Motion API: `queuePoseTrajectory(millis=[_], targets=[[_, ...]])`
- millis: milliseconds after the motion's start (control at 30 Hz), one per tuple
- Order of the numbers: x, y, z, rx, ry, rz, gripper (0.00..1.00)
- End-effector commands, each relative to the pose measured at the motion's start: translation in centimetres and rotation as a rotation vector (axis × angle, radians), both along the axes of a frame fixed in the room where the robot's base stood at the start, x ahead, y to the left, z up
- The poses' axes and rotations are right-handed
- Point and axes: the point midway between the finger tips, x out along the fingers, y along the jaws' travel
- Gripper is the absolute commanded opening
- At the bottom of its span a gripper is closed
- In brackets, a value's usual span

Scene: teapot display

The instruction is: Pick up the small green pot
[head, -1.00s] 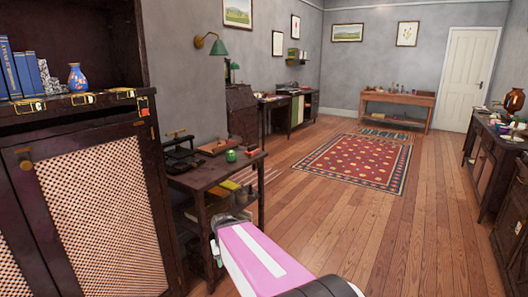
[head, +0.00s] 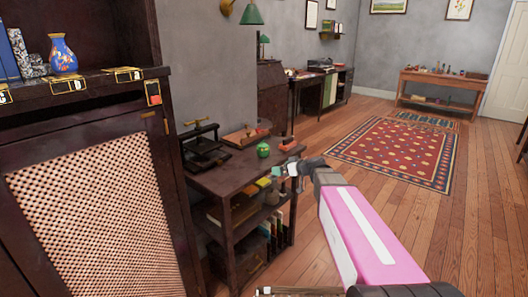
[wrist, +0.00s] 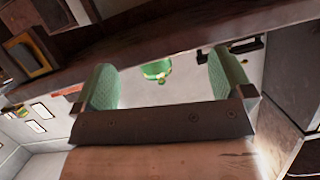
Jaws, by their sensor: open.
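The small green pot (head: 263,150) stands upright on the top of a dark wooden shelf table (head: 225,178), near its right side. In the wrist view the pot (wrist: 157,70) shows between my two green finger pads, beyond them, in a tilted picture. My gripper (head: 285,171) is open and empty at the table's right front edge, just right of and in front of the pot. The gripper (wrist: 164,85) also shows in the wrist view with its fingers wide apart. The pot is apart from the fingers as far as I can see.
A black press-like device (head: 203,148) and a brown wooden board (head: 244,136) share the tabletop. A dark cabinet (head: 85,215) with woven panels stands close at left, with a blue vase (head: 63,54) on it. Open floor and a red rug (head: 398,150) lie to the right.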

Motion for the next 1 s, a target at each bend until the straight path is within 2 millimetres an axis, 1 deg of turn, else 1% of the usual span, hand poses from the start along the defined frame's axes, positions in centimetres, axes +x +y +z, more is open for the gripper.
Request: queuePoseTrajectory(millis=[33, 100, 200, 300, 467, 700, 867, 1000], targets=[[1.3, 0.2, 1.2, 0.022, -0.059, -0.004, 0.98], [2.3, 0.3, 2.5, 0.043, -0.126, -0.010, 0.98], [3.3, 0.3, 3.9, 0.063, -0.192, -0.020, 0.98], [3.8, 0.4, 4.5, 0.072, -0.224, -0.026, 0.98], [4.8, 1.5, 4.4, 0.073, -0.233, -0.026, 0.98], [6.9, 4.2, 3.9, 0.074, -0.231, -0.025, 0.98], [7.4, 4.9, 3.8, 0.074, -0.231, -0.026, 0.98], [8.4, 5.8, 3.8, 0.073, -0.230, -0.026, 0.98]])
